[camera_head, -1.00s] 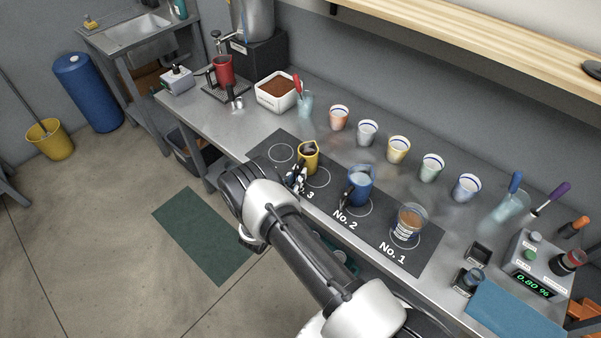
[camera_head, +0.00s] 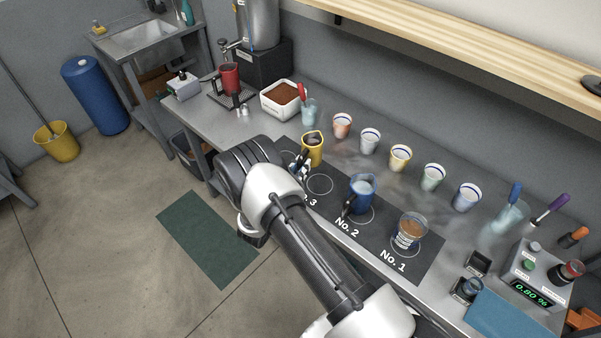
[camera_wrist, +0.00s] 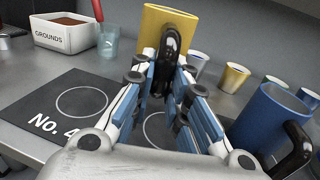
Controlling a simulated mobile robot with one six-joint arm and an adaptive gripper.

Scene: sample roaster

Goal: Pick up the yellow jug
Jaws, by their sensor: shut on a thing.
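The yellow jug (camera_head: 313,147) is at the far left part of the dark numbered mat (camera_head: 404,266), with dark content inside. In the wrist view the yellow jug (camera_wrist: 172,22) is straight ahead, its black handle (camera_wrist: 170,48) facing me. My gripper (camera_wrist: 167,62) is shut on that black handle, with a finger on each side. The jug looks upright and its base stands clear above the mat. In the head view my gripper (camera_head: 301,167) is partly hidden behind my arm.
A blue jug (camera_head: 361,191) stands to the right on the mat, also close in the wrist view (camera_wrist: 268,121). A glass (camera_head: 409,231) stands further right. Several cups (camera_head: 400,158) line the back. A white grounds box (camera_head: 281,101) is behind on the left.

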